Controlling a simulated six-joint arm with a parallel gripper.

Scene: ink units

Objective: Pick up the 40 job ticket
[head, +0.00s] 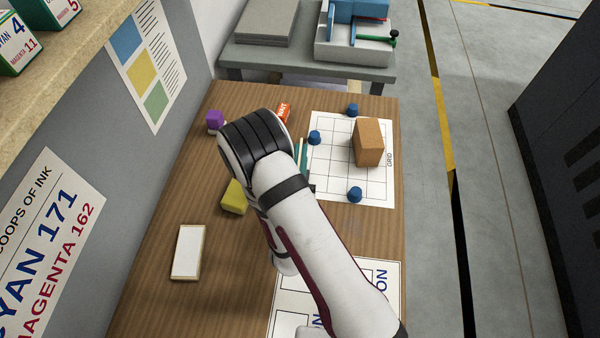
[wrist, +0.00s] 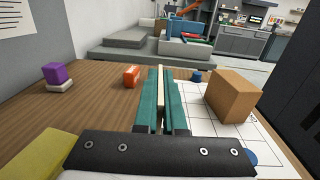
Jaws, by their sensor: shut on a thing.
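My gripper (wrist: 161,72) is shut on a thin, cream-coloured slab (wrist: 162,95), which stands on edge between the teal fingers. Its face is turned away, so I cannot read any number or confirm it is the 40 job ticket. In the head view my arm hides most of my gripper (head: 301,158), which is left of the grid sheet (head: 330,185). A pale, blank-looking tile (head: 187,252) lies flat at the table's left front. I cannot tell whether the held slab touches the table.
A brown box (head: 368,142) and blue pegs (head: 314,137) stand on the grid sheet. A yellow block (head: 234,197), a purple block (head: 215,118) on a pale piece, and an orange block (head: 283,112) are nearby. A printed sheet (head: 388,277) lies in front. The left front table is mostly clear.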

